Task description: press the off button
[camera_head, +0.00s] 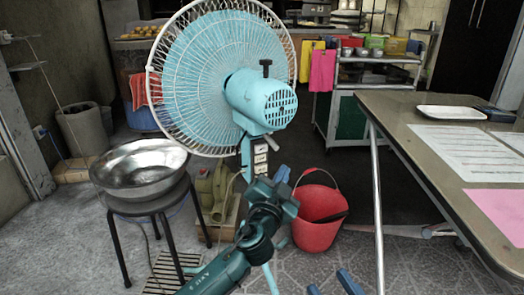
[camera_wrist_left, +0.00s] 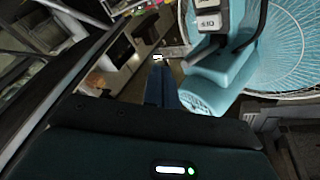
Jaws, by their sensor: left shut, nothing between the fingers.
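A light-blue fan (camera_head: 262,98) with a white wire cage stands in the middle of the head view. Its button panel (camera_head: 261,160), a column of white buttons, sits on the stand below the motor. In the left wrist view part of the panel (camera_wrist_left: 208,20) shows at the top, with dark lettering too small to read surely; I cannot tell which button is off. My left gripper (camera_head: 282,174) is shut and empty, close to the panel's right. Its fingers also show in the wrist view (camera_wrist_left: 159,70), left of the panel and apart from it. My right gripper (camera_head: 331,280) is open at the bottom edge.
A metal bowl (camera_head: 139,170) rests on a stool (camera_head: 155,206) at the left. A red bucket (camera_head: 318,222) stands behind my left gripper. A table (camera_head: 408,125) with papers and a white tray (camera_head: 451,112) fills the right side.

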